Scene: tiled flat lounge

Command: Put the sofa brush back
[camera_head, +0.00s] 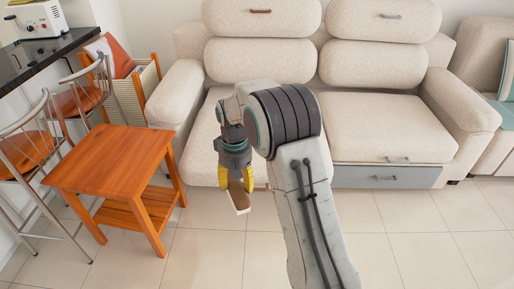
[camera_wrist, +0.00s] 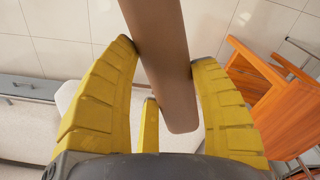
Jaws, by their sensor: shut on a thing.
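My gripper (camera_head: 237,181) hangs in front of the left sofa seat, fingers pointing down. Its yellow fingers are shut on the sofa brush (camera_head: 238,198), a brown bar with a pale lower edge. In the wrist view, my gripper (camera_wrist: 162,54) has the brush (camera_wrist: 165,85) pinched between its fingers; one end runs out of the picture at the top. The brush is held clear of the small orange wooden table (camera_head: 125,160), to the table's right. Its bristles cannot be made out clearly.
The beige sofa (camera_head: 395,125) stands behind, with a grey drawer front (camera_head: 385,177) low on its right. The tabletop is bare, with a shelf (camera_head: 150,205) below. The tiled floor (camera_head: 430,235) at right is clear.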

